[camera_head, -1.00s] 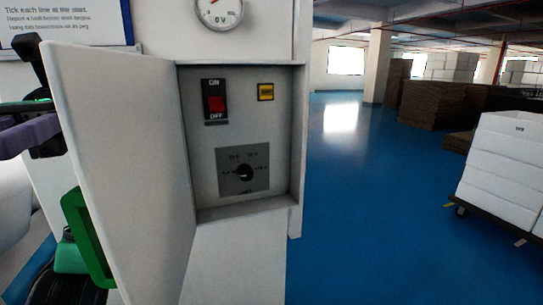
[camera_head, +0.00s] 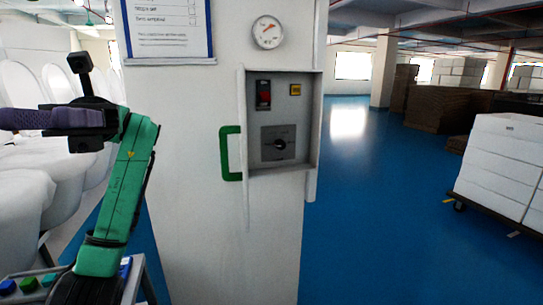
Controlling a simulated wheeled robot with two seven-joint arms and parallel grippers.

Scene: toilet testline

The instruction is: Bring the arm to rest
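My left arm rises from the lower left, with a green link leading up to a black wrist. A purple part (camera_head: 28,119) of the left gripper points toward the left edge; whether its fingers are apart cannot be made out. The gripper holds nothing that I can see and is clear of the control box. My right gripper is not in view. Inside are a red switch (camera_head: 264,96), a yellow label (camera_head: 295,90) and a dial (camera_head: 279,144).
A gauge (camera_head: 268,32) and a notice board (camera_head: 168,28) are on the white panel above. White toilets (camera_head: 25,185) line the left side. Coloured blocks or buttons (camera_head: 30,284) show at lower left. A cart of white boxes (camera_head: 500,165) stands right; blue floor (camera_head: 380,220) is clear between.

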